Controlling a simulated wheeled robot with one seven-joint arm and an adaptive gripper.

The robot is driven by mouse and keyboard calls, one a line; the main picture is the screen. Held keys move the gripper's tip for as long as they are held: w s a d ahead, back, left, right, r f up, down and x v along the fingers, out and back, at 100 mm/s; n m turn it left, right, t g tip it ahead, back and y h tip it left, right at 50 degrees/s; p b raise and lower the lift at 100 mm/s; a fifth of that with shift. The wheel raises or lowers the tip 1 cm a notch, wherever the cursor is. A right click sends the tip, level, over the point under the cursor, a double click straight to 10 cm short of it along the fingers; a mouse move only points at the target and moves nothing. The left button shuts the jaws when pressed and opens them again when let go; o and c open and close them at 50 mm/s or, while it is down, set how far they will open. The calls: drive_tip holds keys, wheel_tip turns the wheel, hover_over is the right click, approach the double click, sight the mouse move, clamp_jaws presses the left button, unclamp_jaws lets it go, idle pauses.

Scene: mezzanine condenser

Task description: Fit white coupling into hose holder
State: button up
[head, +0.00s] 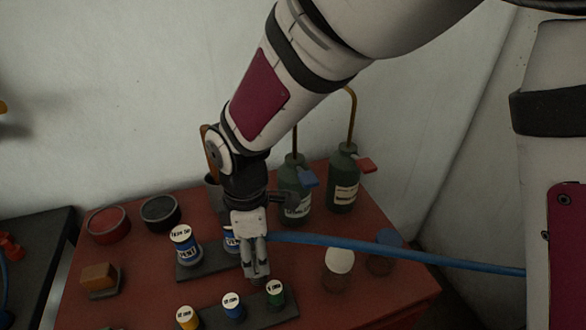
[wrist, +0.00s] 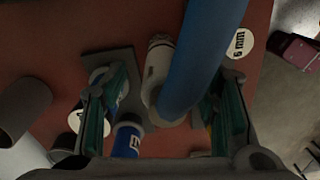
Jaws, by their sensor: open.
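My gripper (head: 256,270) points down over the red table. In the wrist view its two green-padded fingers (wrist: 170,90) are apart. A blue hose (wrist: 203,55) passes between them, close to the camera, ending in a pale collar; I cannot tell whether either finger touches it. A white coupling-like cylinder (wrist: 158,62) shows beside the hose, partly hidden by it. In the head view the blue hose (head: 400,253) runs right from behind my gripper, and its left end is hidden. A dark plate (head: 198,268) carries blue labelled cylinders; I cannot tell which part is the hose holder.
Green bottles (head: 343,180) with bent pipes stand at the back. A white-topped jar (head: 339,262) stands right of my gripper. A front plate (head: 258,312) holds yellow, blue and green capped cylinders. Red (head: 108,222) and dark (head: 160,212) round bowls and an orange block (head: 99,276) are left.

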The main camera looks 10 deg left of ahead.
sight(256, 264)
drive_tip(key=shift+s+f, duration=0.15)
drive_tip(key=shift+f, duration=2.65)
clamp_jaws()
drive_tip(key=shift+r, duration=0.15)
